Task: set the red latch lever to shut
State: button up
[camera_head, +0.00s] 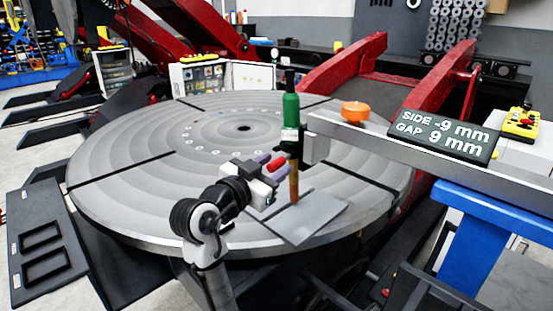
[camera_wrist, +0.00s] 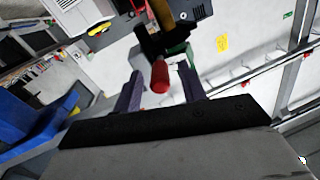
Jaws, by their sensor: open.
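The red latch lever (camera_head: 276,163) sticks out from the side of an upright holder with a green body (camera_head: 290,108) and an orange-brown lower rod (camera_head: 294,183). In the wrist view the red lever (camera_wrist: 160,76) shows between the two purple fingers, with a gap on each side. My gripper (camera_head: 269,168) is open, at the lever, with its fingers spread either side of it; it also shows in the wrist view (camera_wrist: 161,84). I cannot tell how deep the lever sits between the fingers. No contact is visible. The latch body behind the lever is dark and partly hidden.
A large round grey table (camera_head: 120,190) lies below, with a flat grey plate (camera_head: 308,218) under the rod. A metal beam (camera_head: 375,142) runs right from the holder, bearing an orange knob (camera_head: 356,111) and a sign (camera_head: 440,136) reading "SIDE -9 mm, GAP 9 mm". Red arms stand behind.

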jog(key=shift+x, duration=0.85)
jog(key=shift+c, duration=0.2)
grip_shut()
